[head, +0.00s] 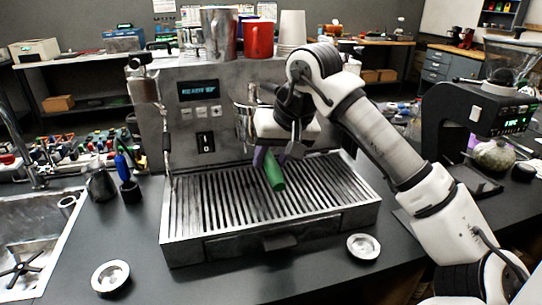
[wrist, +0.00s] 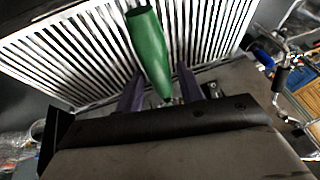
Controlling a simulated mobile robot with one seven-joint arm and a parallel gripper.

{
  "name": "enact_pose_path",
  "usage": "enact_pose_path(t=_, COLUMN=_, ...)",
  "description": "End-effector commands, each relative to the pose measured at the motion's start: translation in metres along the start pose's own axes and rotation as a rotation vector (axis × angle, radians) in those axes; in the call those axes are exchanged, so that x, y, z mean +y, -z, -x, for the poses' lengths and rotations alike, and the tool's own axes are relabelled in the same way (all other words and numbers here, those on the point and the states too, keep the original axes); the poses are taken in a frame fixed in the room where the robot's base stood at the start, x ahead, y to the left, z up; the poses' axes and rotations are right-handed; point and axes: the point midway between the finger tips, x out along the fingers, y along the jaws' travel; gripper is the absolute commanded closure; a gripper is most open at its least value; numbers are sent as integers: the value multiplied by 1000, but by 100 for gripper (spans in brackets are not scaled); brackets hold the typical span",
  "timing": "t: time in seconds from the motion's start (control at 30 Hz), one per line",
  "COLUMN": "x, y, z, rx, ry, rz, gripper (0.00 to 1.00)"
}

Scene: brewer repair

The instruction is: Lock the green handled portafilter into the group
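The green handled portafilter shows its green handle (head: 276,172) below my gripper (head: 270,156), over the drip tray (head: 190,212). In the wrist view the handle (wrist: 149,42) slants between the two purple fingers of my gripper (wrist: 160,72). The fingers flank it closely, but I cannot tell whether both press on it. The portafilter's metal head is hidden by my gripper. The brewer (head: 160,125) stands behind the tray with a lit display. Its group is mostly hidden behind my gripper and wrist, so I cannot tell how the portafilter sits against it.
A steam wand (head: 166,140) hangs at the brewer's left. Small round metal dishes lie on the counter at front left (head: 111,277) and front right (head: 363,246). A grinder (head: 485,105) stands right. Cups and a red mug (head: 259,39) stand on top. A sink (head: 30,240) is left.

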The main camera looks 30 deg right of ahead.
Motion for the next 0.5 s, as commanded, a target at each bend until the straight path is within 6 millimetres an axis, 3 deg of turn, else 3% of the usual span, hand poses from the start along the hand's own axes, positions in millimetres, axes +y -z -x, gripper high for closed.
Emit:
enact_pose_path(t=0.1, x=0, y=0, z=0, rx=-1, ry=0, rz=0, gripper=47)
enact_pose_path(t=0.37, x=0, y=-1, z=-1, rx=-3, ry=-1, rz=-1, gripper=47)
enact_pose_path(t=0.5, x=1, y=0, z=8, rx=-2, ry=-3, rz=-2, gripper=47)
